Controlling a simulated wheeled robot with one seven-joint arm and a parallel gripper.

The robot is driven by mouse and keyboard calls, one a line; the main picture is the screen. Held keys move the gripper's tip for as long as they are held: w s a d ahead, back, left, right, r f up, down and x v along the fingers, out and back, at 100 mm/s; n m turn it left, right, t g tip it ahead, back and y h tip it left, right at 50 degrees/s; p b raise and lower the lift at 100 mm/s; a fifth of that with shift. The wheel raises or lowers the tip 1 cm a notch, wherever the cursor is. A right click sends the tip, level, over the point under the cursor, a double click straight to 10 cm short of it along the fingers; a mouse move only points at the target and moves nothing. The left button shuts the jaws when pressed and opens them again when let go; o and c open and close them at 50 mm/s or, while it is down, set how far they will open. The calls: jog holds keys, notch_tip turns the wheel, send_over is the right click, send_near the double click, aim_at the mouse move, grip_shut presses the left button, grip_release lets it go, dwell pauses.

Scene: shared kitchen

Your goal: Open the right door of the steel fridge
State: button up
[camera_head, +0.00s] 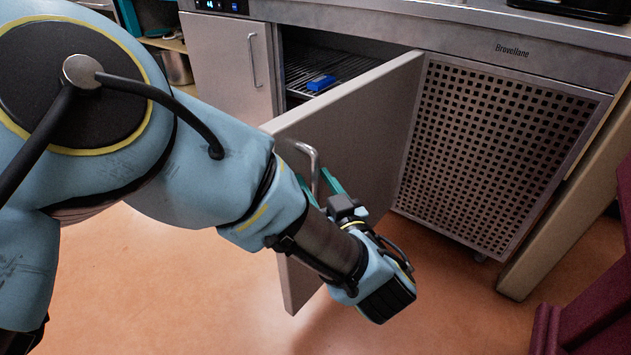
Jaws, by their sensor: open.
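The steel fridge is a low counter unit with its left door (228,58) shut. The right door (372,130) stands wide open, swung out towards me from its side beside the perforated panel. Its bar handle (313,158) is near the free edge, on the face turned to the right. My gripper (322,183) is at the handle, with teal fingers apart near the lower part of the bar. My wrist and the fingers partly hide the handle's lower end, so I cannot tell whether they touch it.
Inside the open compartment, a blue object (321,83) lies on a wire shelf (345,66). A perforated panel (495,150) is right of the opening. A dark red piece of furniture (590,300) stands at the lower right. Orange floor (450,300) is clear between.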

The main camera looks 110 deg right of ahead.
jog(key=a, duration=1)
jog(key=shift+s+a, duration=0.35)
jog(key=shift+a, duration=0.05)
